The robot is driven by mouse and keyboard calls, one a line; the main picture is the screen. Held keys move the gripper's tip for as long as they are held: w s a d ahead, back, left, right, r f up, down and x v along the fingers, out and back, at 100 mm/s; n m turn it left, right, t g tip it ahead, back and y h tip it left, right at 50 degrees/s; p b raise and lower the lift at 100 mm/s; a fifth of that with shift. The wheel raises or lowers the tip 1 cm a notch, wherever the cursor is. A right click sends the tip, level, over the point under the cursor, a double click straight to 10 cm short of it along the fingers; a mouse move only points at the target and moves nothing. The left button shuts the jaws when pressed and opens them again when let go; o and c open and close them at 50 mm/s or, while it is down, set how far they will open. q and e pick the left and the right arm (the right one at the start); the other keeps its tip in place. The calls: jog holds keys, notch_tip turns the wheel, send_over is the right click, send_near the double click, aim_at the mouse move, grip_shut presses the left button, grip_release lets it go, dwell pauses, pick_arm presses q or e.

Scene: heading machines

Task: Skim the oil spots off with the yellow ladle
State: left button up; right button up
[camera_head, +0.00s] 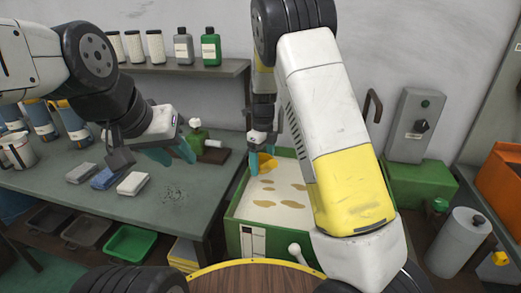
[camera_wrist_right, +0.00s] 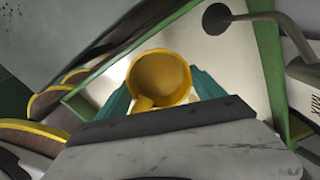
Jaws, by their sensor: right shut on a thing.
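The yellow ladle (camera_head: 267,163) is in my right gripper (camera_head: 254,166), above the back left part of the green tank (camera_head: 240,205). In the right wrist view, the ladle's round bowl (camera_wrist_right: 160,78) faces the camera between the teal fingers, and it looks empty. The tank holds a whitish liquid with several brown oil spots (camera_head: 265,203) on it. Whether the ladle touches the liquid I cannot tell. My right arm hides the tank's right side. My left gripper (camera_head: 173,154) is open and empty above the bench, left of the tank.
A shelf (camera_head: 185,69) with several containers is above. A green box (camera_head: 420,188) and a grey canister (camera_head: 460,240) stand at right.

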jog(key=shift+f, duration=4.15)
jog(key=shift+s+d, duration=1.8)
jog(key=shift+d, duration=4.35)
jog(key=shift+s+d, duration=1.75)
jog(key=shift+d, duration=4.4)
notch_tip(320, 180, up, 12)
jog(key=shift+a, duration=0.1)
